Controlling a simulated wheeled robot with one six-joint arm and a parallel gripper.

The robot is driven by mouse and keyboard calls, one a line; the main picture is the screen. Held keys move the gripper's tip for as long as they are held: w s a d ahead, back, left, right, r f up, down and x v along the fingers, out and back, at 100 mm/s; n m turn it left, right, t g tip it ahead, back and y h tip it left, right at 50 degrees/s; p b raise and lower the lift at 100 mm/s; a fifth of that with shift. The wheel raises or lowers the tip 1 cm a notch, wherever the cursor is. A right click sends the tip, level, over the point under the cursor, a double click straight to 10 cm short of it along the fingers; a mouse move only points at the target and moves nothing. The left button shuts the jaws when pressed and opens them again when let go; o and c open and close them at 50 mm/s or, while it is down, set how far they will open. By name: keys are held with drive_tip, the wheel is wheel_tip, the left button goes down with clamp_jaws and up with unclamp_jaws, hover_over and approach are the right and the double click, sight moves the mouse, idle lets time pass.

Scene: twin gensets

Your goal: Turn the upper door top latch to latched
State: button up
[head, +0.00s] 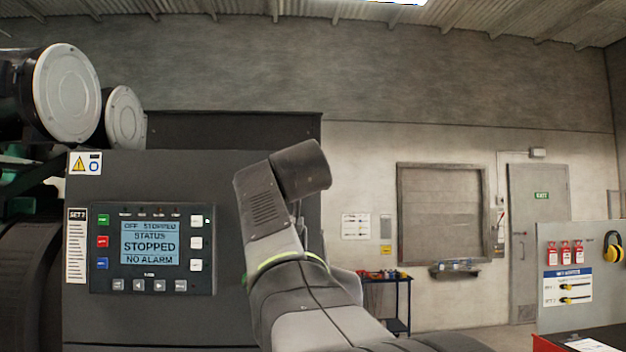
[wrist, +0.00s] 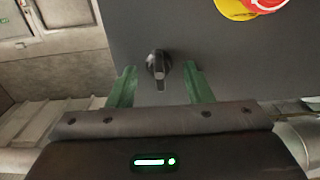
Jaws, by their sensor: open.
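In the wrist view a small black latch (wrist: 158,63) sits on a dark grey panel (wrist: 135,25). Its lever points down in the picture, toward my gripper's body. My gripper (wrist: 160,69) is open, with one green finger on each side of the latch and a gap on both sides. The fingers appear apart from the latch; how far their tips are from the panel is hard to tell. In the head view my arm hides the latch, and my gripper is not visible.
A red and yellow round button (wrist: 262,4) is on the same panel, at the upper right of the wrist view. In the head view a control panel (head: 150,248) reading STOPPED is left of my arm. A blue cart (head: 397,300) and a grey board (head: 585,265) stand to the right.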

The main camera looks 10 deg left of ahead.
drive_tip(key=c, duration=1)
drive_tip(key=shift+o, duration=0.2)
drive_tip(key=shift+m+b, duration=0.3)
drive_tip(key=m+b, duration=0.3)
drive_tip(key=m, duration=0.5)
drive_tip(key=m+b, duration=0.3)
drive_tip(key=m, duration=0.6)
drive_tip(key=shift+d+f, duration=0.2)
drive_tip(key=shift+m, duration=0.3)
